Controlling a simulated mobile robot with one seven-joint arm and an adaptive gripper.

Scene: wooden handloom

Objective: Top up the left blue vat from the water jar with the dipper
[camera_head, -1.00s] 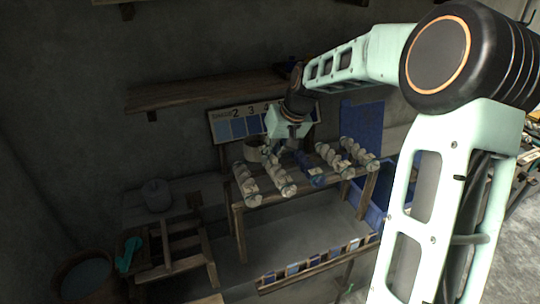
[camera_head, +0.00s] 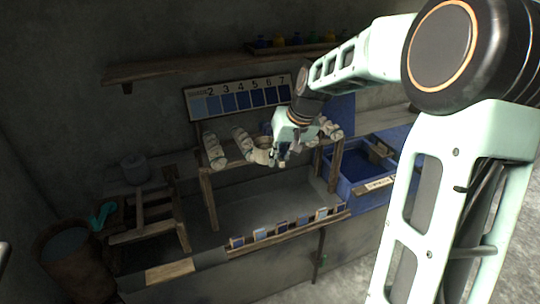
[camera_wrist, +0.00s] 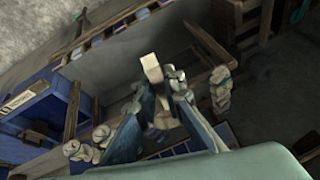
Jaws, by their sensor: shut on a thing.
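My gripper (camera_head: 281,154) hangs in front of the rack, and it also shows in the wrist view (camera_wrist: 162,88). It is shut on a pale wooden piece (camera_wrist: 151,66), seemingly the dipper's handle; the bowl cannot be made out. A blue vat (camera_head: 346,190) with dark liquid and a white label stands right of my gripper, and it also shows at the left of the wrist view (camera_wrist: 62,108). I cannot tell whether it is the left one. A brown jar (camera_head: 82,272) with a greyish surface inside, likely the water jar, stands at the lower left.
A wooden rack (camera_head: 209,200) with twisted pale skeins (camera_head: 213,150) stands by my gripper. A numbered blue shade card (camera_head: 238,99) is on the wall under a shelf (camera_head: 180,70). A grey pot (camera_head: 134,169) and a teal object (camera_head: 102,214) are at the left.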

